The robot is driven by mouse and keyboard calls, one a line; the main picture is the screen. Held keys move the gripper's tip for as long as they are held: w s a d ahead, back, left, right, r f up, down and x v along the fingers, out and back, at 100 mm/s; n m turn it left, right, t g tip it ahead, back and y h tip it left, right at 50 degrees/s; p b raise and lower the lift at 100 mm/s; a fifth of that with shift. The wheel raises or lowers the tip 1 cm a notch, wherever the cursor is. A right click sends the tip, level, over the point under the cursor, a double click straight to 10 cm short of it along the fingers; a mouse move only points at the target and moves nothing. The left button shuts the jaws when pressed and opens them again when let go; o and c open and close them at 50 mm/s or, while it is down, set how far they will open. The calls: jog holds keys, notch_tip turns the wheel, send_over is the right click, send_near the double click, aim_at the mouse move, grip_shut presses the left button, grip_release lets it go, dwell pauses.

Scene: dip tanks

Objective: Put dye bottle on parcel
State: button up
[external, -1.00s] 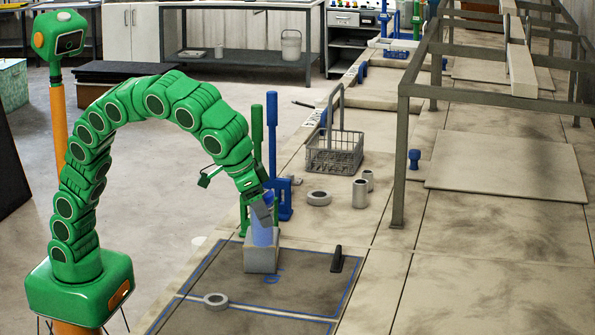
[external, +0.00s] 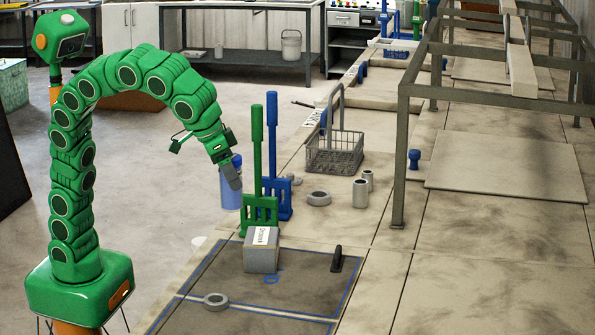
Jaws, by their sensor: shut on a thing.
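The dye bottle (external: 230,192) is a translucent blue cylinder with a darker blue cap. My gripper (external: 232,177) is shut on it near its top and holds it about upright in the air. In the picture the bottle is up and to the left of the parcel (external: 260,252), apart from it, with the floor behind it. The parcel is a small grey box with a white label on its top face. It sits on the dark blue-outlined mat (external: 215,264) and nothing stands on it.
Green (external: 257,165) and blue (external: 272,150) upright levers stand just behind the parcel. A grey ring (external: 216,300) and a black handle-like piece (external: 337,259) are on the mat. A wire basket (external: 335,152) and two metal cylinders (external: 360,193) stand further back.

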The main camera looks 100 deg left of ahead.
aim_at(238, 155)
jog(key=s+a+r+n, duration=0.2)
jog(key=s+a+r, duration=0.35)
jog(key=s, duration=0.25)
jog(key=shift+w+d+f, duration=0.15)
jog(key=shift+w+f, duration=2.1)
jog(key=shift+f, duration=0.05)
jog(key=shift+w+d+f, duration=0.15)
jog(key=shift+w+f, duration=2.15)
jog(key=shift+f, duration=0.05)
jog(key=shift+w+d+f, duration=0.15)
jog(key=shift+w+f, duration=2.1)
jog(key=shift+f, duration=0.05)
jog(key=shift+f, duration=0.15)
jog(key=o, duration=1.2)
jog(key=v, duration=1.2)
jog(key=shift+w+d, duration=0.25)
